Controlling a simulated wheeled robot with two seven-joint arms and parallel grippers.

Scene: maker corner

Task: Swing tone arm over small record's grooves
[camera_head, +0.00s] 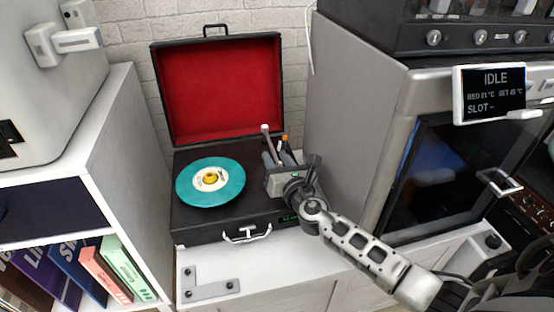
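A suitcase record player (196,222) stands on a white cabinet, its red-lined lid (220,90) open at the back. A small teal record (232,186) with a cream label and a yellow centre piece lies on its deck, left of the middle. My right arm comes in from the lower right, and my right gripper (279,160) is over the right side of the deck, right of the record. The tone arm (265,131) seems to be the pale stick standing up by the gripper; the gripper hides most of this area. Whether the fingers touch it cannot be told. My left gripper is out of view.
A grey machine with a dark door and an IDLE display (490,92) stands close on the right. A white shelf (120,135) with books (105,275) stands on the left. A grey L-shaped bracket (208,289) lies on the cabinet front.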

